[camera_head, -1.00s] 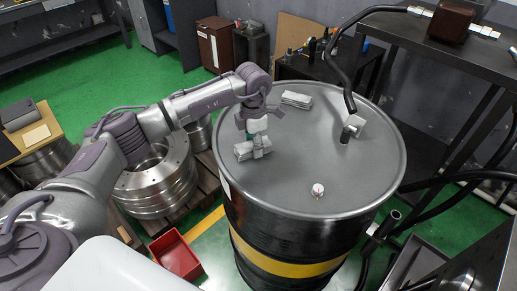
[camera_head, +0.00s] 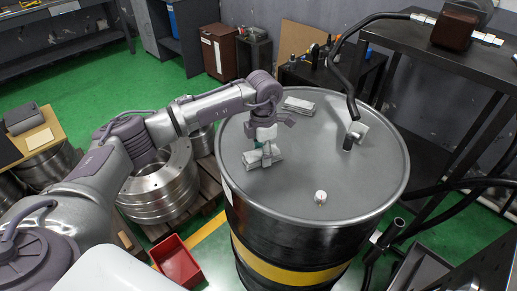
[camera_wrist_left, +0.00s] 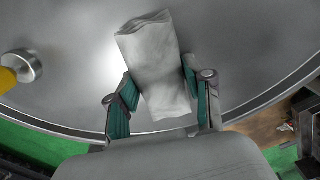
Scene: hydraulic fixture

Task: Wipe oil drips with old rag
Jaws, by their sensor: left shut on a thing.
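A grey folded rag (camera_head: 262,158) lies at the left part of the top of a black drum (camera_head: 290,215). My left gripper (camera_head: 264,152) points down at it and is shut on it. In the left wrist view, the rag (camera_wrist_left: 158,65) sits between the green-padded fingers of the gripper (camera_wrist_left: 160,98), against the drum's grey lid (camera_wrist_left: 235,50). A second folded grey cloth (camera_head: 299,105) lies near the back edge of the lid. I cannot make out oil drips on the lid. My right gripper is not in view.
A small whitish cap (camera_head: 320,197) stands on the lid's front. A metal fitting (camera_head: 356,135) with a black hose (camera_head: 338,75) stands at the back right. A red bin (camera_head: 176,262) and a metal flange stack (camera_head: 158,185) are left of the drum. The lid's middle is clear.

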